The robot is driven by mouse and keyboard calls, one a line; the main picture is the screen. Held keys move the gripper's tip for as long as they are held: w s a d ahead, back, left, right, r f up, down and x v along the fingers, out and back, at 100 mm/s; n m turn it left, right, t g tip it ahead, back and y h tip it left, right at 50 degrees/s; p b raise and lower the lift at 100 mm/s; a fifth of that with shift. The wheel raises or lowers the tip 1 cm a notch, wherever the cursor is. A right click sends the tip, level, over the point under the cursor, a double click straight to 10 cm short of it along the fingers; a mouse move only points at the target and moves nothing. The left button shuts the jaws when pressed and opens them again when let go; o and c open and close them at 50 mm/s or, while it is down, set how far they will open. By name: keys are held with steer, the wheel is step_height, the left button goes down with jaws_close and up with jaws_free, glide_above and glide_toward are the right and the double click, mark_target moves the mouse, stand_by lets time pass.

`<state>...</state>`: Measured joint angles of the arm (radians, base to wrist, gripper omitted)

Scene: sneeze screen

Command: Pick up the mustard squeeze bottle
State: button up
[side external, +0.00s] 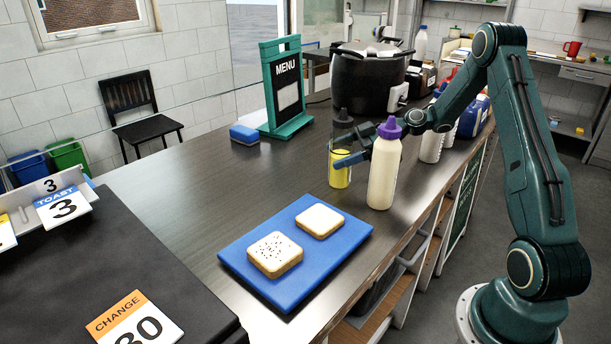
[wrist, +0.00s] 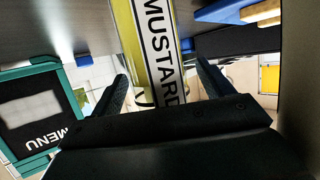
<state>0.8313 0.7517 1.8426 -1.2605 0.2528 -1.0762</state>
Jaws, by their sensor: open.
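The mustard bottle (side external: 340,170) is yellow with a dark nozzle and stands upright on the dark counter, behind the white bottle with the purple cap (side external: 384,172). In the wrist view its label reading MUSTARD (wrist: 160,45) lies between the two fingers. My gripper (side external: 358,150) is open, with its fingers around the mustard bottle at about mid height. In the wrist view the gripper (wrist: 165,88) has a finger on each side of the bottle with gaps showing. The white bottle hides part of my gripper.
A blue board (side external: 236,261) with two bread slices lies nearer on the counter (side external: 180,200). A blue sponge (side external: 244,134), a green menu stand (side external: 283,90) and a black pot (side external: 365,80) stand behind. The counter left of the mustard is clear.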

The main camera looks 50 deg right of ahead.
stand_by(0.4)
steer(key=c, duration=1.3)
steer(key=shift+o, duration=0.2)
steer(key=shift+r, duration=0.2)
step_height(320, 180, up, 20)
steer(key=shift+f, duration=0.1)
